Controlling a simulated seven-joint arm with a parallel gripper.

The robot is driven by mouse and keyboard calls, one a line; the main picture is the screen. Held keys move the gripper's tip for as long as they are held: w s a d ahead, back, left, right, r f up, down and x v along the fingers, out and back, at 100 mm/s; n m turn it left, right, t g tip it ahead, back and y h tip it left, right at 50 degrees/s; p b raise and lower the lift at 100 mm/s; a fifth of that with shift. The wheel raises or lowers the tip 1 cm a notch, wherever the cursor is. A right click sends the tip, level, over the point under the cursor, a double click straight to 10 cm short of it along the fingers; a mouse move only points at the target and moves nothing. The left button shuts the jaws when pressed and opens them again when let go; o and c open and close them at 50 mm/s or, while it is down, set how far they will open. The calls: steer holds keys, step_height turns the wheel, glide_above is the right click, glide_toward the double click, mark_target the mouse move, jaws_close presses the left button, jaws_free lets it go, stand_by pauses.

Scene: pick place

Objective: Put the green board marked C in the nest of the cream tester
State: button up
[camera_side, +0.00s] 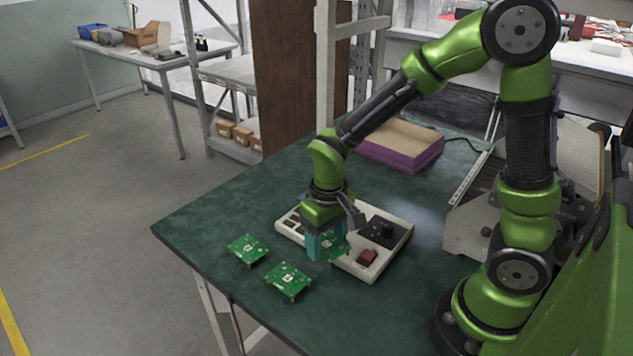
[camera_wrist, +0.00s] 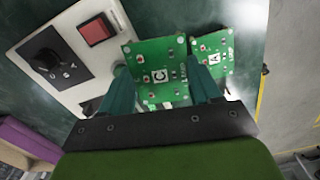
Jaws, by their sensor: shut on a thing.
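The green board marked C (camera_wrist: 160,60) is gripped by its edges between the teal fingers of my gripper (camera_wrist: 157,70). In the side view the held board (camera_side: 335,247) shows partly behind the fingers of my gripper (camera_side: 325,248), at the near left edge of the cream tester (camera_side: 352,264). In the wrist view the cream tester (camera_wrist: 72,36) lies left of the board, with its red switch and black knob showing. The board looks raised, but its exact height is unclear.
A green board marked A (camera_wrist: 213,47) lies on the table right of the held one in the wrist view. In the side view two loose boards (camera_side: 248,249) (camera_side: 288,279) lie on the green table (camera_side: 215,215). A purple box (camera_side: 402,145) stands behind.

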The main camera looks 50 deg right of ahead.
steer(key=w+d+r, duration=0.1)
steer(key=w+d, duration=0.1)
steer(key=d, duration=0.1)
steer(key=w+d, duration=0.2)
steer(key=d, duration=0.2)
steer(key=w+d+r, duration=0.1)
steer(key=w+d, duration=0.1)
steer(key=d, duration=0.1)
steer(key=shift+w+d+r, duration=0.2)
steer(key=shift+w+r, duration=0.1)
steer(key=shift+r, duration=0.05)
steer(key=w+d+r+n, duration=0.1)
steer(key=w+d+r, duration=0.1)
steer(key=d+r, duration=0.15)
steer(key=shift+n, duration=0.6)
steer(key=shift+w+a+f, duration=0.1)
steer(key=shift+f, duration=3.75)
steer(key=shift+f, duration=0.8)
steer(key=o, duration=0.9)
steer(key=c, duration=0.3)
